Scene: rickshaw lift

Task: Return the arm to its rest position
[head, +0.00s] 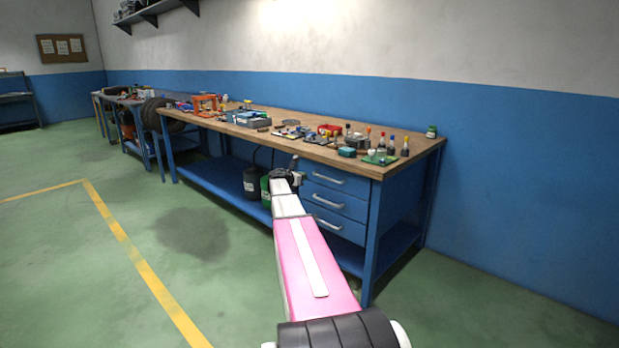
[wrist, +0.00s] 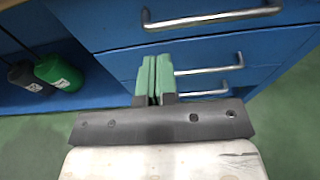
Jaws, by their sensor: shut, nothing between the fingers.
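My arm reaches forward from the bottom of the head view, with a pink link and a white forearm. My gripper (head: 294,164) is at its far end, in front of the blue workbench's drawers and below the bench top. In the wrist view, my gripper (wrist: 154,75) shows two green fingers pressed together with nothing between them. The drawer fronts (wrist: 110,25) with metal handles lie beyond the fingers. I cannot tell the exact gap between the fingertips and the drawers.
The workbench (head: 415,150) carries bottles, a green can (head: 431,131), a red tray (head: 329,130) and several tools. A tyre (head: 153,113) stands farther left. Green floor (head: 80,270) at left is clear.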

